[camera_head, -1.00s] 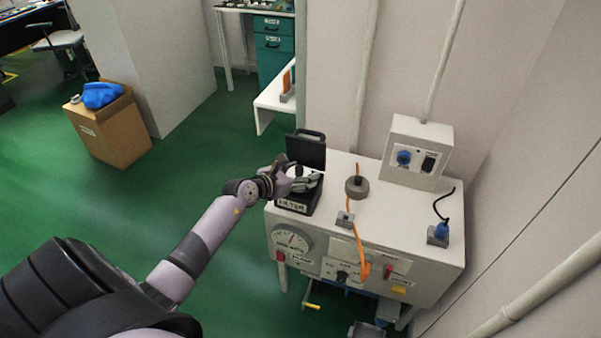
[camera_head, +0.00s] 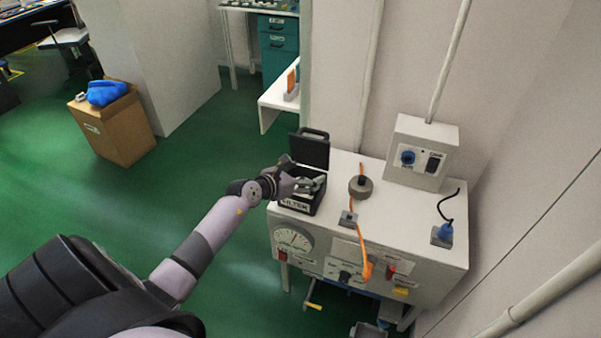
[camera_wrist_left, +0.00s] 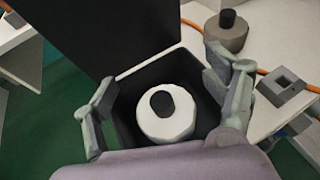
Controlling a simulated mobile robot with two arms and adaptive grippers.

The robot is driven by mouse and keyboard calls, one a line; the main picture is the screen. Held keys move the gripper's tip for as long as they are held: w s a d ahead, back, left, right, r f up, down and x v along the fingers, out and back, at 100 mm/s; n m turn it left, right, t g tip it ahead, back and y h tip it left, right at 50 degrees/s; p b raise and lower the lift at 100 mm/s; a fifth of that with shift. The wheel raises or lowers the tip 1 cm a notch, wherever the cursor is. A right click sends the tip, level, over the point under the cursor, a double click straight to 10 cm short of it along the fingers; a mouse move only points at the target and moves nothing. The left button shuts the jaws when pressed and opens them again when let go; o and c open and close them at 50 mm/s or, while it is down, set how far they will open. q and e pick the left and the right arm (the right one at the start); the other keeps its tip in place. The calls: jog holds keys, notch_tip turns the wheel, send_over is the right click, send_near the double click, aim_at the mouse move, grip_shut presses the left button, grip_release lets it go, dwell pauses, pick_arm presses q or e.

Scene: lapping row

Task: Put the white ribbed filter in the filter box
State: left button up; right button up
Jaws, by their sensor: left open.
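The black filter box (camera_head: 301,205) stands on the white machine top with its lid (camera_head: 314,148) raised; its front label reads FILTER. In the left wrist view, the white ribbed filter (camera_wrist_left: 166,114) with a dark centre sits inside the box (camera_wrist_left: 130,103). My left gripper (camera_head: 308,185) is over the box opening. In the left wrist view, its two fingers (camera_wrist_left: 163,108) are spread wide on either side of the filter, apart from it. The filter is hardly visible in the head view because the gripper covers it. My right gripper is not in view.
A grey round part (camera_head: 360,187) and an orange cord (camera_head: 362,235) lie right of the box. A control box (camera_head: 421,153) stands at the back of the machine top. A blue plug (camera_head: 443,232) with a black cable is at the right. A cardboard box (camera_head: 118,128) stands on the floor.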

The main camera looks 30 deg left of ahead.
pick_arm(q)
jog(key=shift+r, duration=0.45)
jog(key=shift+s+r+p, duration=0.2)
jog(key=shift+r+p, duration=0.1)
jog(key=shift+p, duration=0.1)
jog(key=v, duration=1.1)
jog(key=shift+s, duration=0.3)
